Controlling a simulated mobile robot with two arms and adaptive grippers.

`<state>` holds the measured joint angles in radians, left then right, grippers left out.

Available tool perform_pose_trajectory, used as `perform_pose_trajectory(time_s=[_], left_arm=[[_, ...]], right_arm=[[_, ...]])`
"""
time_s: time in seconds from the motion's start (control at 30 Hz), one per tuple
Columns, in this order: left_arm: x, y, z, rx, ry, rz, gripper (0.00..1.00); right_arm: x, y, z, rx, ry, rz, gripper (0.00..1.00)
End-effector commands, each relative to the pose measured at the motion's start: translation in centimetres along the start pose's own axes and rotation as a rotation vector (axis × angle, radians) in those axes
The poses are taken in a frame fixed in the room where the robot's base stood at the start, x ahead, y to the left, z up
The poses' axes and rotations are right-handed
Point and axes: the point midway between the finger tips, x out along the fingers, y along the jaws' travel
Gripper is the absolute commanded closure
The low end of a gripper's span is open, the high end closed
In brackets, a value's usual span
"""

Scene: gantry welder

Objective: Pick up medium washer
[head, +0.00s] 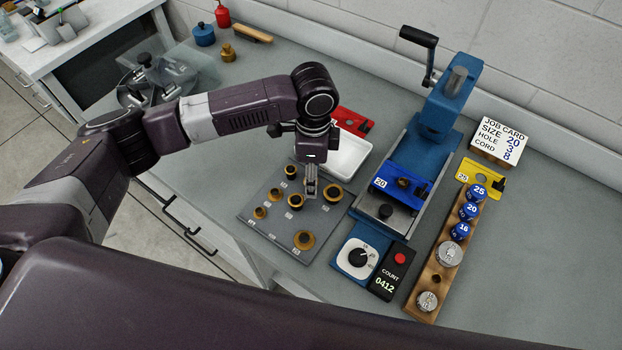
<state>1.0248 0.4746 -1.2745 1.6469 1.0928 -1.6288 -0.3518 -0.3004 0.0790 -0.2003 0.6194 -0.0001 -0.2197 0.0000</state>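A dark grey board (262,232) on the bench carries several brass-coloured washers of different sizes, with small labels too small to read. A mid-sized washer (295,201) with a dark centre sits near the board's middle. A large washer (333,193) is to its right, another large one (304,240) at the front, and smaller ones (275,194) to the left. My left gripper (311,192) points down over the board, just right of and behind the mid-sized washer. Its fingers look close together, but their gap and any contact are unclear. My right gripper is not in view.
A white tray (348,157) and a red part (352,122) lie behind the board. A blue lever press (440,110) stands to the right. A dial box (357,257), a counter (390,272) and a wooden rack (421,300) are at front right.

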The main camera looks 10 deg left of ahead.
Motion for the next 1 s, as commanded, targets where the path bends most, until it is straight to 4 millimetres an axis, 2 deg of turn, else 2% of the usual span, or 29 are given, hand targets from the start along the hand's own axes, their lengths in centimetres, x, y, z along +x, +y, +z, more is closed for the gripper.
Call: perform_pose_trajectory(time_s=[0.03,0.27,0.67,0.9,1.0], left_arm=[[0.0,0.0,0.0,0.0,0.0,0.0,0.55],[0.0,0.0,0.0,0.0,0.0,0.0,0.8],[0.0,0.0,0.0,0.0,0.0,-0.001,0.81],[-0.3,-0.1,0.0,0.0,0.001,-0.003,0.81],[-2.3,-0.2,-0.1,0.0,0.004,-0.005,0.81]], right_arm=[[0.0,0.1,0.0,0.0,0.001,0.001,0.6],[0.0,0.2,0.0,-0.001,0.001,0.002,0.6],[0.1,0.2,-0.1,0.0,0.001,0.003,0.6],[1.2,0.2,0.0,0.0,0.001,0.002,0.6],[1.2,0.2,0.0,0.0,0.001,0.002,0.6]])
